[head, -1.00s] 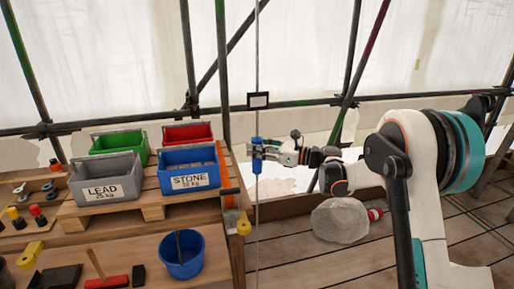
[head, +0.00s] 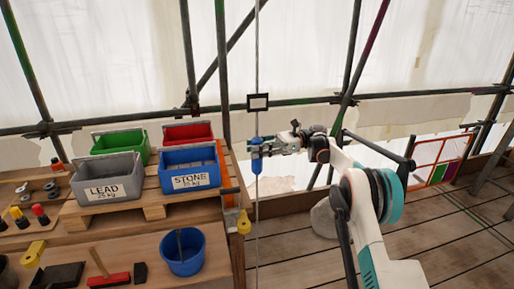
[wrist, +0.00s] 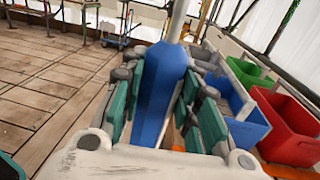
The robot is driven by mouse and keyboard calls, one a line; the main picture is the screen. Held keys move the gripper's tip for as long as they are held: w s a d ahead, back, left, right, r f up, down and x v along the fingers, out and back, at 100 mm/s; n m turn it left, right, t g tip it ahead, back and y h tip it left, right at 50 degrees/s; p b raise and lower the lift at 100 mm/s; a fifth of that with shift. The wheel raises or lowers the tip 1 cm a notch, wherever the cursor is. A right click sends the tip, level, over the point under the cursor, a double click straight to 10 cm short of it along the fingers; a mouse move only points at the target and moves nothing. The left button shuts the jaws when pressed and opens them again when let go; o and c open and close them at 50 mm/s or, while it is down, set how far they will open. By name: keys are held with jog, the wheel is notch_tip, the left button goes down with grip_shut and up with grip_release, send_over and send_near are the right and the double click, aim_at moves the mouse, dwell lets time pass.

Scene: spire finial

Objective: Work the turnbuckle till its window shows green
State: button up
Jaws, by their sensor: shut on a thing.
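The blue turnbuckle (head: 257,168) sits upright on a thin vertical rod in the middle of the head view. My gripper (head: 257,148) reaches in from the right and is shut around its body. In the wrist view the blue body (wrist: 161,88) stands between the green-padded fingers, with the pale rod rising from its top. A small black-framed window (head: 258,102) on the rod above looks white or pale grey. I see no green in it.
Left of the rod, a wooden bench (head: 130,240) carries a grey LEAD bin (head: 106,187), a blue STONE bin (head: 190,180), green and red bins and a blue bucket (head: 181,258). A pale boulder (head: 322,220) lies behind my arm. Plank floor is open at right.

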aim_at(257, 121)
jog(key=shift+n+g, duration=0.3)
jog(key=shift+g, duration=0.1)
jog(key=o, duration=1.1)
notch_tip(257, 121, up, 10)
jog(key=shift+f, duration=0.1)
